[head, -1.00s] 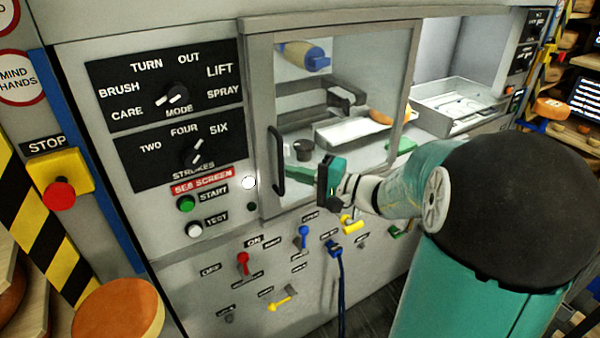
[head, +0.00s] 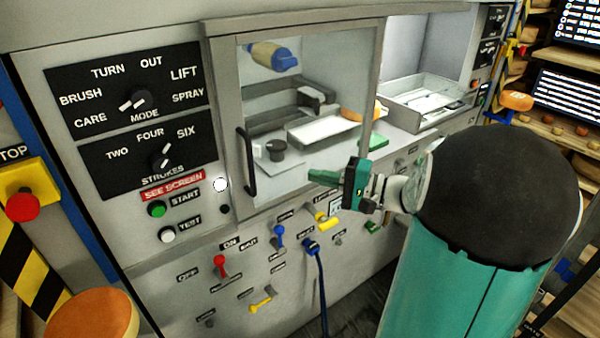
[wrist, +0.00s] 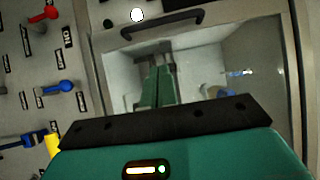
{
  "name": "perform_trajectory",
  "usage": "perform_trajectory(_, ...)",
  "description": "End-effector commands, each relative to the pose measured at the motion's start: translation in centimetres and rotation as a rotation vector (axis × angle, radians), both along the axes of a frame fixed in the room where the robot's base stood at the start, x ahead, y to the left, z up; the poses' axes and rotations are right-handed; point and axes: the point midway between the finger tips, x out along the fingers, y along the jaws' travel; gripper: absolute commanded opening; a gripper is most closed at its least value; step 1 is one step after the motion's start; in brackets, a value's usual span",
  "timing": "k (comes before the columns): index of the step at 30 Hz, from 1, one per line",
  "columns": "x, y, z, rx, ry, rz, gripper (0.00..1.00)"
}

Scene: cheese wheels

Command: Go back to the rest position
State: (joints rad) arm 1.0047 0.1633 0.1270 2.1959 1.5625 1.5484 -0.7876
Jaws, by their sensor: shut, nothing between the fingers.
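My gripper (head: 318,177) is in front of the lower part of the machine's windowed door (head: 372,95), right of its black handle (head: 248,162). Its green fingers point left in the head view. In the wrist view my gripper (wrist: 158,85) shows its two fingers together, with nothing between them, against the window. The fingers hide part of the chamber behind. I cannot tell the exact gap between the fingertips and the door.
Red (head: 220,266), blue and yellow levers stick out below the door. A blue cable (head: 321,290) hangs there. A cheese wheel (head: 95,315) is at lower left.

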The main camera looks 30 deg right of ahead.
Motion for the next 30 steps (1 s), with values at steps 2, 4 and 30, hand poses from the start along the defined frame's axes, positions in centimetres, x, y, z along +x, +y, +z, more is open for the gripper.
perform_trajectory(2, -0.6, -0.6, 0.0, 0.0, 0.0, -0.001, 0.0)
perform_trajectory(4, -1.0, -0.8, 0.0, 0.0, 0.0, -0.001, 0.0)
perform_trajectory(30, -11.8, 19.4, -4.6, -0.919, 0.521, 0.475, 0.0)
